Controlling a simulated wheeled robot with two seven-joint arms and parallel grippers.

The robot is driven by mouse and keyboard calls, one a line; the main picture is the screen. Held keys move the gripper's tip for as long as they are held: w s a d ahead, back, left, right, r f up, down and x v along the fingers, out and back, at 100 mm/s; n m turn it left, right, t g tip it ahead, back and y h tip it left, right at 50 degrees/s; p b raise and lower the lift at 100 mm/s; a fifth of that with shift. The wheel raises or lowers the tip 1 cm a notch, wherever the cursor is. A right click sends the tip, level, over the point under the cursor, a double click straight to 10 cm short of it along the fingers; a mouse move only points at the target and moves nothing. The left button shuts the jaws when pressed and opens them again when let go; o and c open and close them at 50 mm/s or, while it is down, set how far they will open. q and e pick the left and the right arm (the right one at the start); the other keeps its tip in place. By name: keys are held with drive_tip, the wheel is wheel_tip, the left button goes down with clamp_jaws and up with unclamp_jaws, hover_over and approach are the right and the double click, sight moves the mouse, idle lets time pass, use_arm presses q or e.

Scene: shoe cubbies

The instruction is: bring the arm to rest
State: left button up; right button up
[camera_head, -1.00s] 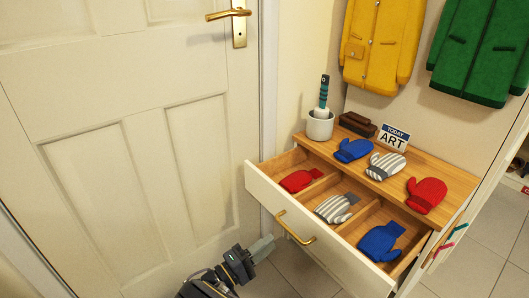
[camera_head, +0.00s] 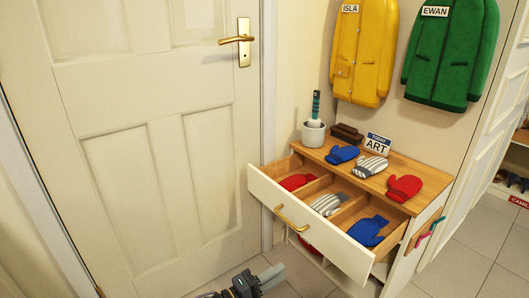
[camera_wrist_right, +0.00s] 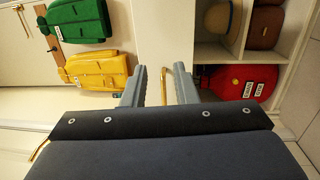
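My right gripper (camera_head: 272,276) shows at the bottom edge of the head view, low in front of the door and left of the drawer unit. In the right wrist view its two grey fingers (camera_wrist_right: 156,88) stand apart with nothing held between them. The open drawer (camera_head: 345,252) has a gold handle (camera_head: 292,230). In the wrist view a gold handle (camera_wrist_right: 165,84) appears beyond the gap between the fingers, apart from them as far as I can tell. My left gripper is not in view.
The drawer holds red (camera_head: 297,182), striped (camera_head: 327,204) and blue (camera_head: 368,231) mittens. A closed white door (camera_head: 130,130) is at left. Coats (camera_head: 362,50) hang above. Tiled floor (camera_head: 460,270) is free at right.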

drive_tip(key=s+d+r+m+g+y, duration=0.1)
drive_tip(key=s+d+m+g+y, duration=0.1)
drive_tip(key=s+d+g+y, duration=0.35)
drive_tip(key=s+d+r+m+g+y, duration=0.25)
drive_tip(key=d+g, duration=0.35)
drive_tip(key=d, duration=0.5)
drive_tip(key=s+d+r+m+t+y, duration=0.1)
drive_tip(key=s+r+m+t+y, duration=0.15)
drive_tip(key=s+y, duration=0.45)
drive_tip(key=s+d+r+m+t+y, duration=0.1)
drive_tip(key=s+r+t+y, duration=0.35)
drive_tip(key=s, duration=0.45)
wheel_tip(320, 180, up, 38)
drive_tip(key=p, duration=3.8)
drive_tip(key=shift+a, duration=0.2)
drive_tip(key=shift+s+y, duration=0.1)
drive_tip(key=shift+y, duration=0.15)
